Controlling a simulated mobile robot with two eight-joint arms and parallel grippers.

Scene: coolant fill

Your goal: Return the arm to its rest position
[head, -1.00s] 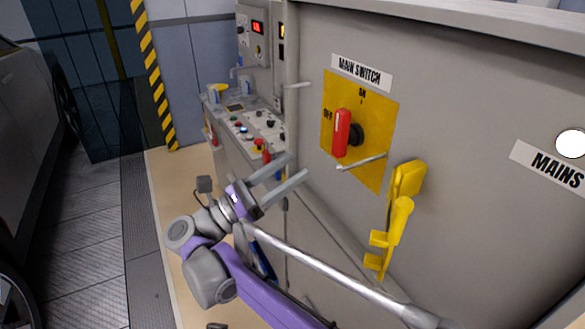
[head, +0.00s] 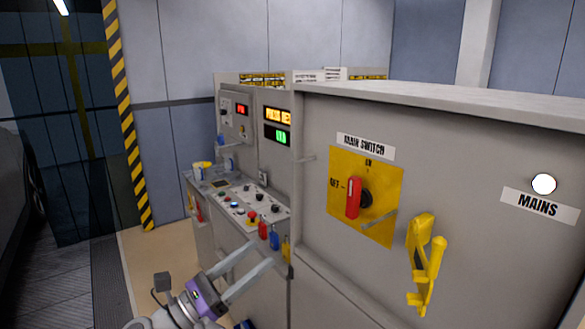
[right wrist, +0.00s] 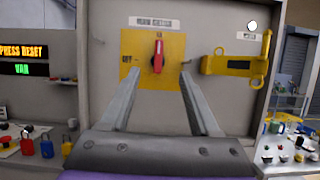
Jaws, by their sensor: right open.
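My right gripper (head: 259,253) is open and empty at the bottom of the head view. Its two grey fingers point up and to the right, apart from the main switch. The main switch has a red handle (head: 353,198) on a yellow plate (head: 388,183), marked ON at the top and OFF at the left. The handle stands upright. In the right wrist view, the red handle (right wrist: 158,57) appears between and beyond the spread fingers. My left gripper is not in view.
A yellow bracket (head: 424,264) sticks out of the grey cabinet (head: 470,160) right of the switch. A white lamp (head: 543,184) sits above the MAINS label. A control panel (head: 245,207) with buttons and small padlocks stands behind the gripper. Open floor (head: 155,265) lies to the left.

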